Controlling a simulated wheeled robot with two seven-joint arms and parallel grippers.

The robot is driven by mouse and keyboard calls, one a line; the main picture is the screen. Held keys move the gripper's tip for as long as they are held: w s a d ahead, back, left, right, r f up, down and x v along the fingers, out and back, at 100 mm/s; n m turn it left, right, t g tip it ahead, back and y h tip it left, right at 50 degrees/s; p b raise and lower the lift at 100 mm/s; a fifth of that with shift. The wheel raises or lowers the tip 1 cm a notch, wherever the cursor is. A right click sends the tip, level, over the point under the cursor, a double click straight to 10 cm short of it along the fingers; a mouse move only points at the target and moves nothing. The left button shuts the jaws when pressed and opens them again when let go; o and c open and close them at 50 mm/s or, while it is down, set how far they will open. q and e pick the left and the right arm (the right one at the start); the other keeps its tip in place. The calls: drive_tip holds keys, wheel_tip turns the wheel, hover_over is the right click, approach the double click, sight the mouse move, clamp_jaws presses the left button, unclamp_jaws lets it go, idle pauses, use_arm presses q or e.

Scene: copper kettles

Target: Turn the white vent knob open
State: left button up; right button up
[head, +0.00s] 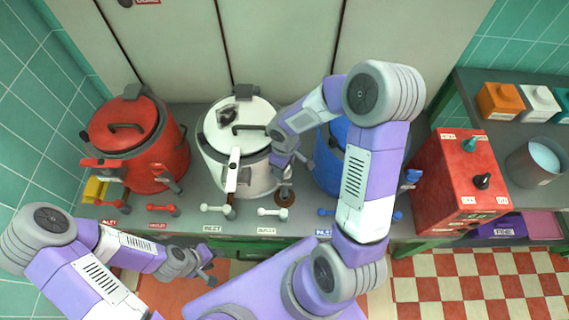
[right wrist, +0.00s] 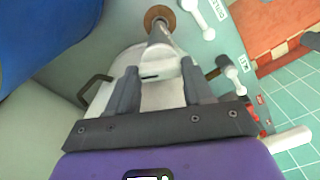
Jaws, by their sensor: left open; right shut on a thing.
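The white kettle (head: 212,150) stands on the counter between the red and blue kettles, its lid closed. My right gripper (head: 284,162) is at the kettle's right side. In the right wrist view, its fingers (right wrist: 160,88) are shut on a white part with a dark slot, which looks like the white vent knob (right wrist: 165,68). The gripper and arm hide the knob in the head view, and I cannot tell how far it is turned. My left gripper (head: 206,264) is open and empty in front of the counter, apart from the kettles.
A red kettle (head: 150,165) stands left, and a blue kettle (head: 326,175) is partly behind my right arm. White levers (head: 272,212) and red levers (head: 162,209) line the counter front. A red control box (head: 440,185) stands right. A brown-ended pipe (right wrist: 158,14) is near the right gripper.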

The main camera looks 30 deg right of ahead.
drive_tip(key=n+p, duration=0.1)
drive_tip(key=n, duration=0.4)
drive_tip(key=shift+n+p, duration=0.35)
drive_tip(key=shift+n, duration=0.05)
idle(0.4)
drive_tip(key=o, duration=1)
drive_tip(key=shift+o, duration=0.2)
wheel_tip(320, 180, up, 8)
drive_tip(key=shift+f+p, duration=0.15)
drive_tip(key=shift+p, duration=1)
